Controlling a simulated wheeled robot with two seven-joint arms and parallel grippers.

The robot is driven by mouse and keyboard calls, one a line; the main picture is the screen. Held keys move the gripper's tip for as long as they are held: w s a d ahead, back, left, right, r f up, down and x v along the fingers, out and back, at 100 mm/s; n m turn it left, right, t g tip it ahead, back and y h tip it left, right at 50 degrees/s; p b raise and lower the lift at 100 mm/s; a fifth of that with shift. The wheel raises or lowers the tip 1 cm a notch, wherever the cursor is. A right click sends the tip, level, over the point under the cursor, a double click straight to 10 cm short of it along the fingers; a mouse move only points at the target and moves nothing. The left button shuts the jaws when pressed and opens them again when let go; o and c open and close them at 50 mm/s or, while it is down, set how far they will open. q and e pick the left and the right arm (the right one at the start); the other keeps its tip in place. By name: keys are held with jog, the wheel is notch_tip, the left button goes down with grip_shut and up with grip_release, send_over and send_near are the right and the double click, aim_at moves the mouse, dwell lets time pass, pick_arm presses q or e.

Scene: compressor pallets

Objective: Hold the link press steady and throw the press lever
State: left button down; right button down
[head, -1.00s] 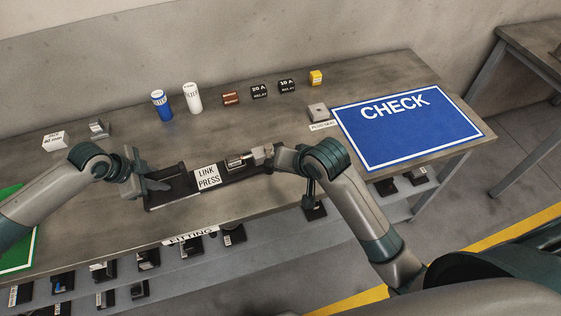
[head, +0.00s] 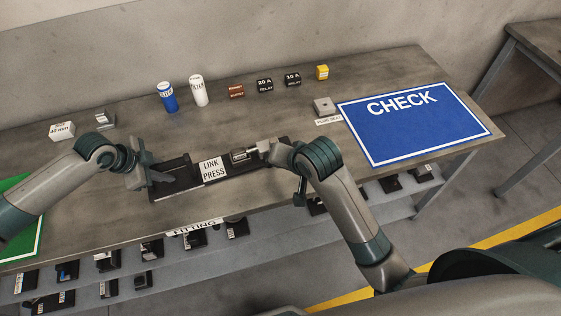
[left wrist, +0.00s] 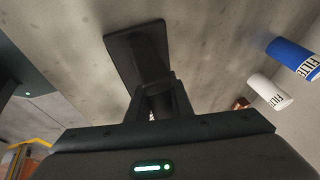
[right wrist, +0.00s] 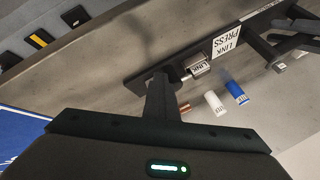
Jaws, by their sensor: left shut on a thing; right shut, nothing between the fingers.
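The link press (head: 190,174) is a long dark base with a white "LINK PRESS" label, near the front edge of the table. My left gripper (head: 160,180) is shut on its dark left end; its fingers (left wrist: 158,90) meet a flat dark part in the left wrist view. A small block labelled "LINK" (right wrist: 198,66) sits toward the press's right end, beside a short silver rod (head: 252,150). My right gripper (head: 264,148) is shut and empty at that right end. Its fingers (right wrist: 163,95) cover part of the press, and I cannot make out the lever clearly.
Behind the press stand a blue filter (head: 167,97), a white filter (head: 198,91), small relays (head: 264,85) and a yellow box (head: 322,73). A grey plug seat (head: 323,106) and blue CHECK mat (head: 415,125) lie right. A shelf (head: 210,258) runs below.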

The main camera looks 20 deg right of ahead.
pick_arm(q)
jog(key=shift+s+f, duration=0.3)
jog(key=shift+f, duration=0.1)
pick_arm(e)
jog(key=v, duration=0.7)
jog(key=shift+s+r, duration=0.2)
dwell(0.4)
pick_arm(q)
jog(key=c, duration=1.5)
grip_release()
jog(key=shift+r, duration=0.1)
jog(key=shift+a+r, duration=0.15)
jog(key=shift+r, duration=0.05)
jog(key=v, duration=1.1)
jog(key=shift+w+r, duration=0.2)
jog(key=shift+r, duration=0.3)
pick_arm(e)
jog(key=shift+w, duration=0.1)
pick_arm(q)
jog(key=shift+f, duration=0.1)
